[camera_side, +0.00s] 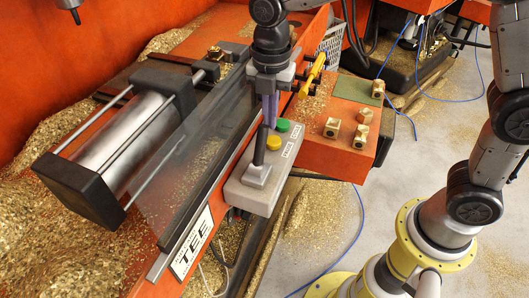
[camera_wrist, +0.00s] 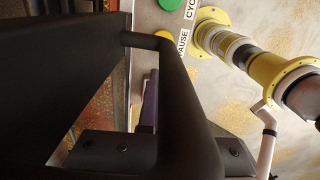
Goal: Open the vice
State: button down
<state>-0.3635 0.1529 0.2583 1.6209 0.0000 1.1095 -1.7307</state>
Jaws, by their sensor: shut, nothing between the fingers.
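The vice (camera_side: 130,125) is a silver cylinder between black end blocks at the left of the side view. A brass piece (camera_side: 215,53) sits by its far end; whether the jaws there grip it I cannot tell. A grey control box (camera_side: 238,196) carries a dark upright lever (camera_side: 259,152) on a metal plate, a yellow button (camera_side: 273,143) and a green button (camera_side: 283,125). My gripper (camera_side: 269,124), with purple fingers, points down beside the lever's upper part, shut and empty. Contact with the lever is unclear. In the wrist view a purple finger (camera_wrist: 148,105) shows partly behind dark parts.
An orange ledge (camera_side: 345,115) to the right holds several brass blocks (camera_side: 332,128). A yellow handle (camera_side: 312,75) stands behind my gripper. A clear guard panel (camera_side: 185,145) lies between vice and control box. Brass chips (camera_side: 60,240) cover the machine bed.

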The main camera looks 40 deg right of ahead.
aim_at(260, 149)
dwell(0.5)
jog(key=shift+s+a, duration=0.45)
jog(key=shift+a, duration=0.35)
jog(key=shift+s+a, duration=0.4)
jog(key=shift+a, duration=0.4)
jog(key=shift+s+a+f, duration=0.15)
jog(key=shift+s+a, duration=0.2)
jog(key=shift+a, duration=0.2)
jog(key=shift+s+a+f, duration=0.15)
jog(key=shift+s+a, duration=0.15)
jog(key=shift+a, duration=0.25)
jog(key=shift+w+r, duration=0.2)
jog(key=shift+r, duration=0.45)
jog(key=shift+w+d+r, duration=0.1)
jog(key=shift+d+r, duration=0.15)
jog(key=shift+r, duration=1.15)
jog(key=shift+w+d+r, duration=0.1)
jog(key=shift+d+r, duration=0.1)
jog(key=shift+r, duration=1.15)
jog(key=shift+w+d+r, duration=0.1)
jog(key=shift+d+r, duration=0.15)
jog(key=shift+r, duration=1.15)
